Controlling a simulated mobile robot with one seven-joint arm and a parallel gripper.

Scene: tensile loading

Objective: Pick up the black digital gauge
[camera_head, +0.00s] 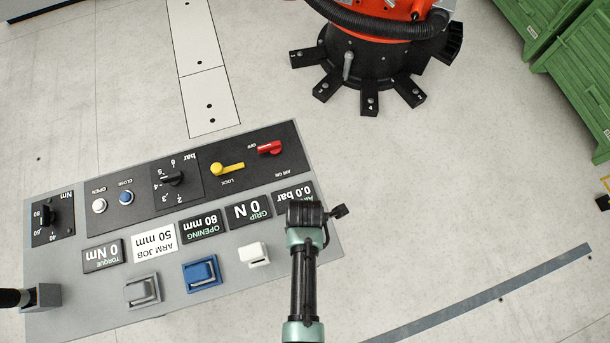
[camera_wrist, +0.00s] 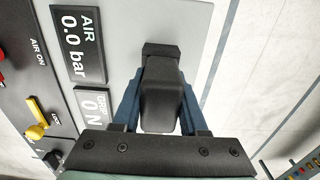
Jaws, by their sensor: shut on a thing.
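My gripper (camera_head: 306,213) is over the right end of the grey control panel, beside the "0.0 bar" display. In the wrist view its two blue fingers (camera_wrist: 160,82) stand on either side of a black rounded block (camera_wrist: 160,104) and are shut on it. A darker black piece (camera_wrist: 161,49) shows at the block's far end, over the panel. No screen or digits show on the block, so I cannot tell whether it is the digital gauge. In the head view my gripper hides it. The black AIR display (camera_wrist: 77,42) reads 0.0 bar.
The grey panel (camera_head: 60,290) carries several displays, a yellow lever (camera_head: 228,168), a red lever (camera_head: 270,148), and grey (camera_head: 141,290), blue (camera_head: 201,273) and white (camera_head: 255,253) blocks. An orange machine (camera_head: 375,18) stands behind. Open floor lies to the right.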

